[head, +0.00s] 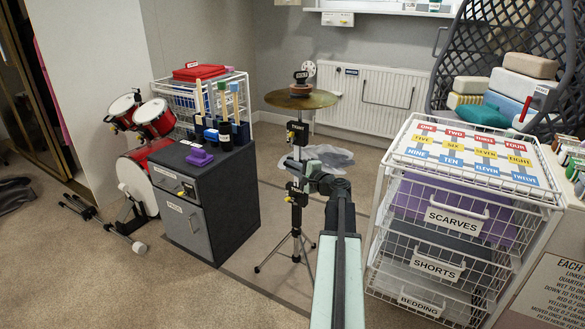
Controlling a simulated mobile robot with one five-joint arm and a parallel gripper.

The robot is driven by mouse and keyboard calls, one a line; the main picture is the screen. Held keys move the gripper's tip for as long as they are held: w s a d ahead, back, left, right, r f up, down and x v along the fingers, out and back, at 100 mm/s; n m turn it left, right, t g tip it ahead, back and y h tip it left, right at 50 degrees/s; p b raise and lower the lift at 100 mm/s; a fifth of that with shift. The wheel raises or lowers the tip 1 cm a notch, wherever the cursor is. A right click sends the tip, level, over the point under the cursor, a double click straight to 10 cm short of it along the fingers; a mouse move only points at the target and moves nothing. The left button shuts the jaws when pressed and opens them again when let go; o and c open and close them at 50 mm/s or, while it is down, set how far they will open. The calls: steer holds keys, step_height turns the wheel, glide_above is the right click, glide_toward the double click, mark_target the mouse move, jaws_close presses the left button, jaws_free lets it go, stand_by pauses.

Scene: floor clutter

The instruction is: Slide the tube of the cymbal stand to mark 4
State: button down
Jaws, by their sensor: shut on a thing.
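The cymbal stand (297,215) stands upright in the middle of the head view on a spread tripod base. Its brass cymbal (318,101) is near the top, tilted slightly. Dark clamps with yellow parts sit on its pole, one above and one below my gripper. My gripper (302,170) reaches up from the bottom and is shut on the tube (298,157) of the stand, between these clamps. The jaws and my arm cover part of the tube. The numbered marks are too small to read.
A dark cabinet (233,195) stands close on the left, with a red drum set (150,118) beyond it. A white wire drawer unit (468,205) stands close on the right. A radiator (378,99) is behind the stand. Grey cloth or plastic (331,155) lies on the floor behind it.

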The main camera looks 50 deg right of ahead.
mark_target(293, 134)
step_height(293, 134, up, 13)
steer(key=p, duration=1.1)
steer(key=c, duration=1.5)
jaws_free()
steer(key=s, duration=0.5)
steer(key=s+a, duration=0.1)
steer(key=s, duration=0.1)
steer(key=shift+s+r+p, duration=0.3)
steer(key=shift+s+p, duration=0.1)
